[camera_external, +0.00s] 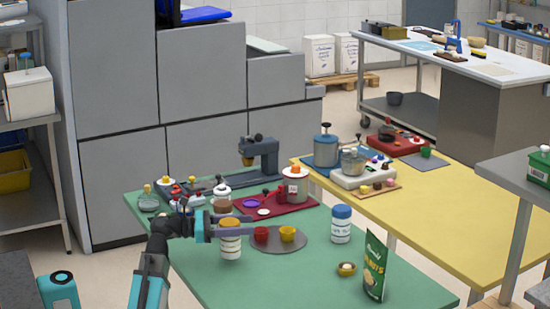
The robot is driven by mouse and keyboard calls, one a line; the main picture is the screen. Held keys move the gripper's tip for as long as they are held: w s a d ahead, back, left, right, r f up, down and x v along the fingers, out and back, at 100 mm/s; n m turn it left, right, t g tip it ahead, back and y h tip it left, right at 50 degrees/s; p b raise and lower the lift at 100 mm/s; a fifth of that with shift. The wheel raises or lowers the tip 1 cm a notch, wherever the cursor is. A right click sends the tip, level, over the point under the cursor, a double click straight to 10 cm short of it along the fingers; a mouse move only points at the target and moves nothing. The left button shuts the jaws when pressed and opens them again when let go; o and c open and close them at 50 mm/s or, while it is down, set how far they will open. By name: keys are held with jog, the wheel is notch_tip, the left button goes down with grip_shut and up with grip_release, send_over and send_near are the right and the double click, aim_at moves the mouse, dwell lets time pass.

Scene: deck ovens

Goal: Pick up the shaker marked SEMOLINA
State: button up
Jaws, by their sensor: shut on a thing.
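A white shaker with an orange lid and banded sides (230,246) is between the fingers of my gripper (242,226), at the front left of the green table. My gripper is shut on it near its upper part, and the fingers hide some of it. The shaker is upright; I cannot tell whether its base touches the table. Another white shaker with a blue lid (341,228) stands upright to the right, apart from my gripper. Lettering on both is too small to read, so I cannot tell which is marked SEMOLINA.
A round grey mat (304,244) with a red cup (261,235) and a yellow cup (287,233) lies just right of my gripper. A green packet (374,268) and small bowl (346,269) stand front right. Jars crowd behind. The green table's front (290,285) is clear.

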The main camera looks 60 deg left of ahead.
notch_tip(320, 180, up, 7)
jog(key=p, duration=0.3)
dwell(0.6)
